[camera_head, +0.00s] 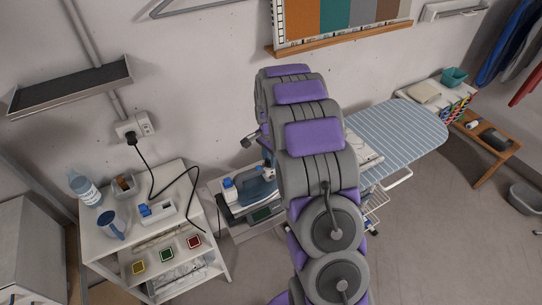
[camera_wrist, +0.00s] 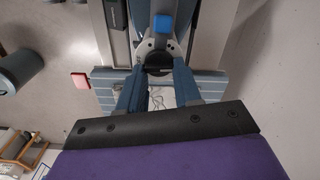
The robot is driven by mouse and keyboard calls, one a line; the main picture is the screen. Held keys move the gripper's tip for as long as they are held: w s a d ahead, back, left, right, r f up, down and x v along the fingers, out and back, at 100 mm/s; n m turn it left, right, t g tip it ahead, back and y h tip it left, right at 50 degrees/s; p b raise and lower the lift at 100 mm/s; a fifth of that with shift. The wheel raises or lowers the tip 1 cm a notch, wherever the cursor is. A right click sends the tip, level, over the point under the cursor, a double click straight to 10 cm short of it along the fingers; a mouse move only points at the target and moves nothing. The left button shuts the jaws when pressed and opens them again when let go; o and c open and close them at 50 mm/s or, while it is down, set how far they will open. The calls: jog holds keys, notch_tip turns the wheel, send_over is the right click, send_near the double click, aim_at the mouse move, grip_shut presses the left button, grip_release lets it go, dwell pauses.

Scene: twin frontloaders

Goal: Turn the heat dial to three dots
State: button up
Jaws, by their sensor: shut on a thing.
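In the wrist view, the heat dial (camera_wrist: 158,62) is a dark round knob on a pale grey plate of the blue iron (camera_wrist: 178,17). My gripper (camera_wrist: 157,72) has its two blue-grey fingers closed on the dial, one on each side. A blue button (camera_wrist: 162,24) sits just beyond the dial. The dial's dots and its pointer cannot be read. In the head view, the blue iron (camera_head: 259,191) rests on a low stand between the white shelf unit and the ironing board. My arm hides part of that area and the dial there.
The striped ironing board (camera_head: 405,135) stands to the right. A black cord (camera_head: 151,172) hangs from the wall socket. Open floor lies at front right.

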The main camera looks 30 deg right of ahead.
jog(key=shift+m, duration=1.2)
jog(key=o, duration=1)
jog(key=shift+a, duration=0.1)
jog(key=shift+o, duration=0.2)
notch_tip(320, 180, up, 17)
jog(key=p, duration=0.1)
jog(key=shift+r, duration=0.2)
